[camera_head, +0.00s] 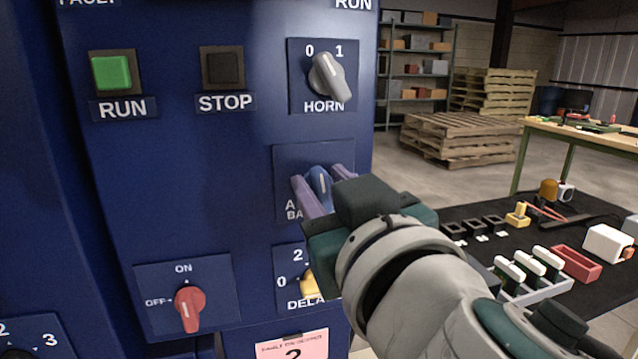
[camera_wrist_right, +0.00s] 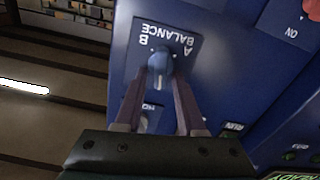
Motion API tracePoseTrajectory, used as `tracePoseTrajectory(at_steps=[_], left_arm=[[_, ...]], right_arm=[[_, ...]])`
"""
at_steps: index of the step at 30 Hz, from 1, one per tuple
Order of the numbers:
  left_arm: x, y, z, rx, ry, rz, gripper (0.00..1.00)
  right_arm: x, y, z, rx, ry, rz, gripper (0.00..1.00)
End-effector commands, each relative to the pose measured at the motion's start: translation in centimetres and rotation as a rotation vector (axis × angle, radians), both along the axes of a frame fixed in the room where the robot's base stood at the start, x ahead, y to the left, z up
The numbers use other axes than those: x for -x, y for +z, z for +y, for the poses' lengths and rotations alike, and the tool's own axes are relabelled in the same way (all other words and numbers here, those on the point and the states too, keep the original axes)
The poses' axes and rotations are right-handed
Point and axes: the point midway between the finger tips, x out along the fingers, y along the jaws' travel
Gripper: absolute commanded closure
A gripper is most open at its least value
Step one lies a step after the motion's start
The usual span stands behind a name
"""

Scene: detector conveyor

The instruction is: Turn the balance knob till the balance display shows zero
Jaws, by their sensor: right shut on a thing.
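The balance knob (camera_head: 320,188) is blue with a pale pointer line and sits on the blue panel, below the horn knob. It also shows in the right wrist view (camera_wrist_right: 160,68), on a plate lettered BALANCE with A and B marks. My right gripper (camera_head: 322,188) is at the knob with a purple finger on each side, shut on it. In the right wrist view the fingers (camera_wrist_right: 160,88) reach up to the knob. My left gripper is not in view. I cannot make out a balance display reading.
The grey horn knob (camera_head: 327,77) is just above, and the yellow delay knob (camera_head: 309,283) just below, partly hidden by my arm. A red on/off knob (camera_head: 188,308), a green RUN button (camera_head: 111,73) and a dark STOP button (camera_head: 223,69) share the panel. A black mat (camera_head: 480,262) with parts lies right.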

Motion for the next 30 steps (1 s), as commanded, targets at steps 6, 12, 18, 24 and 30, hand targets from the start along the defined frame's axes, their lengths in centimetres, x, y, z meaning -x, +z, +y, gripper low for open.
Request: tracePoseTrajectory(at_steps=[6,12,18,24,30], left_arm=[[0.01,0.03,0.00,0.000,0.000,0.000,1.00],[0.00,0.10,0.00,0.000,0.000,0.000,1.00],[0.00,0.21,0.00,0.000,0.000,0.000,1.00],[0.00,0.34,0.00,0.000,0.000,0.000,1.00],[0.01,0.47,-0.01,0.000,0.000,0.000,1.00]], right_arm=[[0.06,-0.08,0.21,0.186,0.000,-0.049,1.00],[0.12,-0.20,0.42,0.370,-0.001,-0.097,1.00],[0.17,-0.32,0.60,0.555,0.000,-0.147,1.00],[0.20,-0.49,0.74,0.738,0.000,-0.197,1.00],[0.22,-0.69,0.84,0.923,-0.001,-0.245,1.00]])
